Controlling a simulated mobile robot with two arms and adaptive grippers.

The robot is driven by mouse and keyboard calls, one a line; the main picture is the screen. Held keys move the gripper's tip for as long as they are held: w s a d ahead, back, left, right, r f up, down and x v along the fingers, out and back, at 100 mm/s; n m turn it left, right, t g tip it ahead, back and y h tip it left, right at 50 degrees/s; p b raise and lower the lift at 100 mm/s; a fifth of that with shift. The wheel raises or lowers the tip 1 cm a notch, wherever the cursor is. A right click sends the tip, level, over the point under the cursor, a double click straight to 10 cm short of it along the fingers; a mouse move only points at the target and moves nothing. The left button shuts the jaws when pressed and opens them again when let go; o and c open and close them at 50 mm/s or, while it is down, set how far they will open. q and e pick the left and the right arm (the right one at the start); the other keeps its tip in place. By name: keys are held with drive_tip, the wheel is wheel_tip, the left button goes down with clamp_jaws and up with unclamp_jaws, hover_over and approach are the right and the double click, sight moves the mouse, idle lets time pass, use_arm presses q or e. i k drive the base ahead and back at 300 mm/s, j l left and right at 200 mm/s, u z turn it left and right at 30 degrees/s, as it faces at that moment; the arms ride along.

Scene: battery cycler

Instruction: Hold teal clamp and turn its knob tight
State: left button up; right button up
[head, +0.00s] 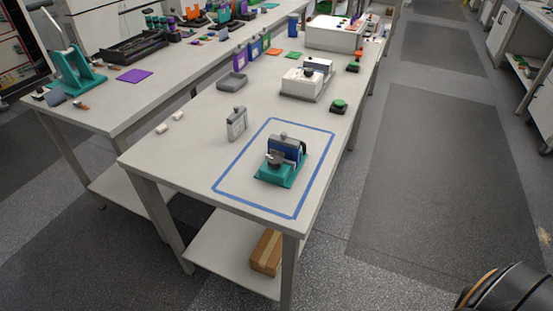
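The teal clamp (285,176) stands upright on the near end of the light grey table, inside a blue outlined rectangle (218,179). A dark knob (274,157) sits on its front left side, facing up. A blue and grey block (287,148) sits in the clamp behind the knob, and a dark part shows at its right. No gripper is in view. A dark rounded piece of my own arm or body shows at the bottom right corner, well apart from the table.
A grey flat pouch-like cell (236,123) stands left of the rectangle. A white device (306,80) and a green button (339,106) are farther back. Small white pieces (170,122) lie at the left edge. A cardboard box (267,252) is on the lower shelf. Open floor lies to the right.

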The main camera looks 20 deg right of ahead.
sight(275, 161)
drive_tip(key=l+u, duration=0.15)
drive_tip(key=u, duration=0.25)
drive_tip(key=l+u, duration=0.2)
drive_tip(key=u, duration=0.15)
drive_tip(key=l+u, duration=0.15)
drive_tip(key=l, duration=0.4)
drive_tip(key=l+u, duration=0.15)
drive_tip(key=l, duration=0.45)
drive_tip(key=k+l+u, duration=0.15)
drive_tip(key=l, duration=0.4)
drive_tip(key=l+u, duration=0.15)
drive_tip(key=l, duration=0.4)
drive_tip(key=k+l, duration=0.1)
drive_tip(key=l, duration=0.3)
drive_tip(key=k+l, duration=0.1)
drive_tip(key=l, duration=0.3)
